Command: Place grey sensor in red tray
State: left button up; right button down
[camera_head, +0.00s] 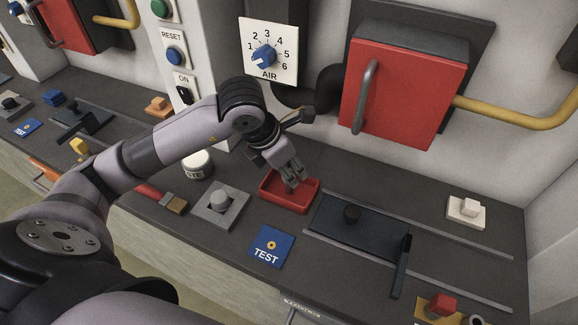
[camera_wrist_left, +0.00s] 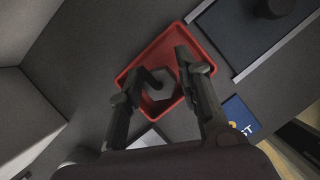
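The red tray (camera_head: 281,204) lies on the dark counter, and it also fills the middle of the left wrist view (camera_wrist_left: 197,105). A grey hexagonal piece with a dark stem, which looks like the grey sensor (camera_wrist_left: 161,90), is inside the tray between my left fingers. My left gripper (camera_head: 292,176) is over the tray with its fingertips low. In the left wrist view my left gripper (camera_wrist_left: 158,68) has its fingers apart, one on each side of the piece, with small gaps. In the head view the fingers hide most of the piece. My right gripper is not in view.
A grey square block with a knob (camera_head: 220,204) and a blue TEST card (camera_head: 271,246) lie in front. A dark slide plate with a handle (camera_head: 357,233) is to the right. A white labelled jar (camera_head: 197,164) stands left, and a red wall box (camera_head: 403,92) overhangs behind.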

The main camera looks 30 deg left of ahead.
pick_arm(q)
jog(key=shift+o, duration=0.7)
jog(key=shift+r, duration=0.1)
jog(key=shift+r, duration=0.2)
jog(key=v, duration=1.1)
jog(key=shift+r+b, duration=0.35)
jog(key=shift+b, duration=0.05)
jog(key=shift+s, duration=0.1)
